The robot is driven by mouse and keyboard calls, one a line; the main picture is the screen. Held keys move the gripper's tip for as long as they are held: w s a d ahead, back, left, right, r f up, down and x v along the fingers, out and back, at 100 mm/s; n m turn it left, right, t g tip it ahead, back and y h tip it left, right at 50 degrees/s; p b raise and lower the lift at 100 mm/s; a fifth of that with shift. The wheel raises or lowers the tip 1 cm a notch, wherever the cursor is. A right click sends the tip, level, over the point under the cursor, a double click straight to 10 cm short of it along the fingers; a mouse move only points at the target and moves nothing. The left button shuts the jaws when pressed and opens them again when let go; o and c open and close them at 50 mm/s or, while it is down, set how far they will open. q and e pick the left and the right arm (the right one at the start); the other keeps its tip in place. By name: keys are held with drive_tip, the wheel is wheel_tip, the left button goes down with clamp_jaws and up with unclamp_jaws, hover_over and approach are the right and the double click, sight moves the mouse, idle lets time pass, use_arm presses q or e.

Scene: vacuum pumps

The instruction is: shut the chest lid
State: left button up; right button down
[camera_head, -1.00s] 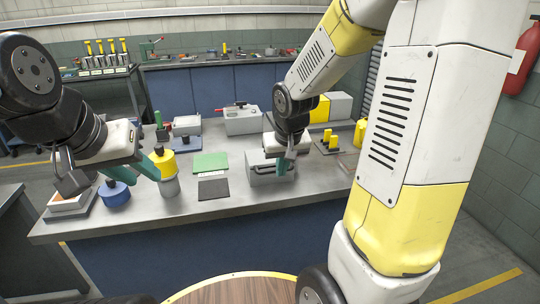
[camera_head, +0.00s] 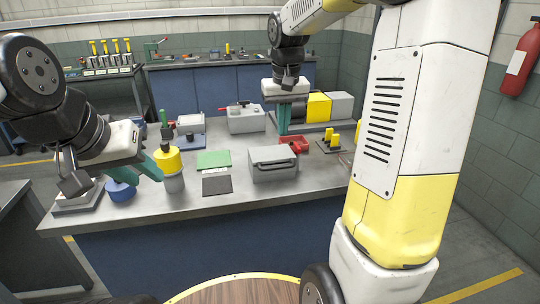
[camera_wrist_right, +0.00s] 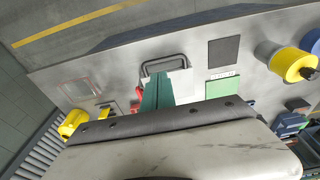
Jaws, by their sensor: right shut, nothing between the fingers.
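The grey chest (camera_head: 273,170) stands on the workbench right of centre, its dark handle (camera_head: 272,164) toward the front. Its lid looks down flat on the body; I cannot tell whether a thin gap remains. In the right wrist view the handle (camera_wrist_right: 165,62) shows beyond the fingers. My right gripper (camera_head: 283,131) is shut and empty, its teal fingers pointing down behind the chest and apart from it in the head view. The fingers also show in the right wrist view (camera_wrist_right: 157,92). My left gripper (camera_head: 146,182) is open and empty over the bench's left part.
A yellow-topped grey cylinder (camera_head: 172,182) and a blue round part (camera_head: 120,192) are near the left gripper. A green mat (camera_head: 213,159) and a dark mat (camera_head: 217,185) lie left of the chest. A red tray (camera_head: 296,144) and yellow parts (camera_head: 331,140) are right of it.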

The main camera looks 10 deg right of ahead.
sight(278, 166)
drive_tip(key=w+f, duration=0.1)
drive_tip(key=f, duration=0.7)
drive_tip(key=w+f, duration=0.1)
drive_tip(key=f, duration=0.3)
drive_tip(key=shift+w+a+f, duration=0.2)
drive_tip(key=shift+w, duration=0.15)
